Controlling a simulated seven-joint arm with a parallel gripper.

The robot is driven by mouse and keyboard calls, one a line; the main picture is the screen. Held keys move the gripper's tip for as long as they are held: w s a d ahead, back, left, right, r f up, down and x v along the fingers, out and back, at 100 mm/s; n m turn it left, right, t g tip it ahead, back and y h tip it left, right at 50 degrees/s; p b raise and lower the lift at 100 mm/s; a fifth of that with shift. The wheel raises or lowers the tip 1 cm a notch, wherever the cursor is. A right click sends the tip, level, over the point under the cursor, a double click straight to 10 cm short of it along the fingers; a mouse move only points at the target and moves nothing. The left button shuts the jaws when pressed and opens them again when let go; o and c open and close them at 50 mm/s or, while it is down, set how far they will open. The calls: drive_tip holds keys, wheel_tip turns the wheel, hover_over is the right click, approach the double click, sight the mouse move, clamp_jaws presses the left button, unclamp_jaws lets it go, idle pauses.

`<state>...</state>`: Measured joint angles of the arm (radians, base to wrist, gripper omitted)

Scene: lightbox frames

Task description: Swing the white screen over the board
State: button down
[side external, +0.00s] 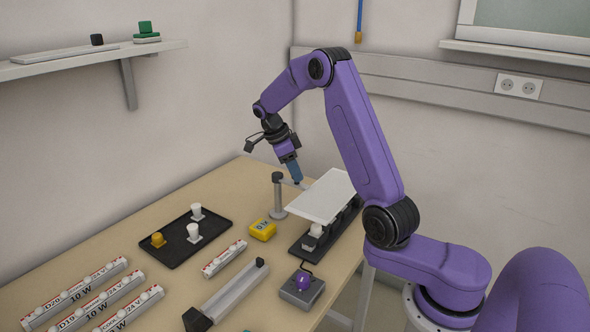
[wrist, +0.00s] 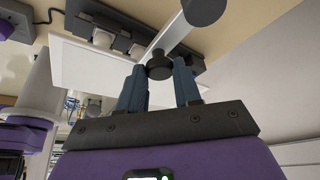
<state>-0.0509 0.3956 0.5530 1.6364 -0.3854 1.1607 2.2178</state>
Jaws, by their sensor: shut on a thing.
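The white screen (side external: 322,196) is a flat panel on a swing arm from a grey post (side external: 278,200). It lies level above the dark board (side external: 297,250) and covers much of it; the near end with a white piece (side external: 315,230) shows. In the wrist view the screen (wrist: 75,62) spreads left of the fingers, and the board (wrist: 95,22) with pale square pieces shows beyond it. My gripper (side external: 297,182) is at the screen's post-side edge. In the wrist view my gripper (wrist: 159,88) has its fingers on either side of a dark knob (wrist: 159,66) on the swing arm.
A yellow device (side external: 262,229) stands beside the post. A grey box with a purple knob (side external: 303,281) is in front of the board. A black tray (side external: 178,248), a rail fixture (side external: 228,292) and several labelled lamp bars (side external: 75,285) lie left. The table's right edge is close to the board.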

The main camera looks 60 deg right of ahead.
drive_tip(key=shift+a, duration=0.1)
drive_tip(key=c, duration=0.8)
unclamp_jaws()
drive_tip(key=shift+v, duration=8.7)
drive_tip(key=shift+s, duration=0.1)
